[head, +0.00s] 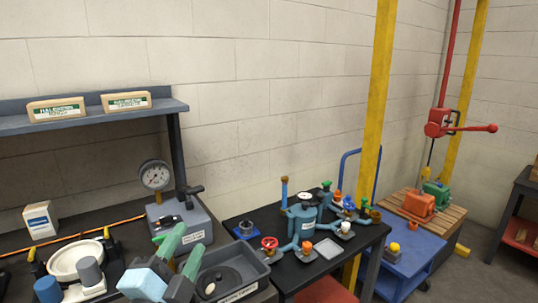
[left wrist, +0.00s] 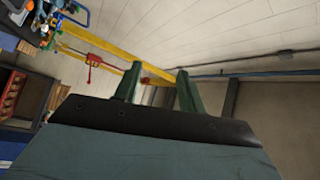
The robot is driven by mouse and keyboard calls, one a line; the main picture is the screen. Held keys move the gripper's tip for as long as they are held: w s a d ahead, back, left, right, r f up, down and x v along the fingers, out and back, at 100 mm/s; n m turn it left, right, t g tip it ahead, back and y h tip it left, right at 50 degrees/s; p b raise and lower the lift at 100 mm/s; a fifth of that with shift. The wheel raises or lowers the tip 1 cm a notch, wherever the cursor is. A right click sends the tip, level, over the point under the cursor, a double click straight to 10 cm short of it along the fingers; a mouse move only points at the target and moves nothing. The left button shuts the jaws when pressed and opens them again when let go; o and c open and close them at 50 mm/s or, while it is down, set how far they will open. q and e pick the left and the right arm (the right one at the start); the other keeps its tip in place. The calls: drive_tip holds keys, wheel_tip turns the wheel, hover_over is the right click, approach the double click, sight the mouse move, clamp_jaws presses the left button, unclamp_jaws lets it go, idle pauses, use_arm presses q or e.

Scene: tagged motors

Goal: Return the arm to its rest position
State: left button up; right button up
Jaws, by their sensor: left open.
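My left gripper (head: 189,239) is at the lower left of the head view, its two green fingers pointing up and right. The fingers are spread apart with nothing between them. In front of the bench, it overlaps the grey gauge box (head: 180,222) and the dark tray (head: 235,279) in the picture; I see no clear contact. In the left wrist view the two green fingers (left wrist: 159,72) stand apart against the wall, tilted, with only background between them. My right gripper is in neither view.
A round gauge (head: 155,176) stands on the left bench beneath a shelf (head: 85,116) bearing two labelled blocks. A black table (head: 290,268) holds a blue valve body (head: 303,222) and several small parts. A blue cart (head: 400,265) and yellow posts (head: 378,90) stand to the right.

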use_arm(q)
drive_tip(key=s+a+f+n+g+y, duration=0.2)
drive_tip(key=f+n+g, duration=0.1)
drive_tip(key=f, duration=0.3)
drive_tip(key=s+a+f+n+g+y, duration=0.2)
drive_tip(key=a+f+n, duration=0.1)
drive_tip(key=f, duration=0.4)
drive_tip(key=s+a+f+n+g, duration=0.3)
drive_tip(key=s+f+n+g, duration=0.5)
drive_tip(key=s+f+g, duration=0.7)
drive_tip(key=s+f+t, duration=0.1)
drive_tip(key=s+f, duration=0.2)
drive_tip(key=f, duration=1)
drive_tip(key=s+f+t, duration=0.1)
drive_tip(key=s+f, duration=0.2)
drive_tip(key=f, duration=0.9)
drive_tip(key=s+a+f+m+g, duration=0.1)
drive_tip(key=s+a+f, duration=0.2)
drive_tip(key=s+f, duration=1.2)
drive_tip(key=shift+s, duration=0.5)
drive_tip(key=shift+f, duration=0.1)
drive_tip(key=shift+c, duration=0.4)
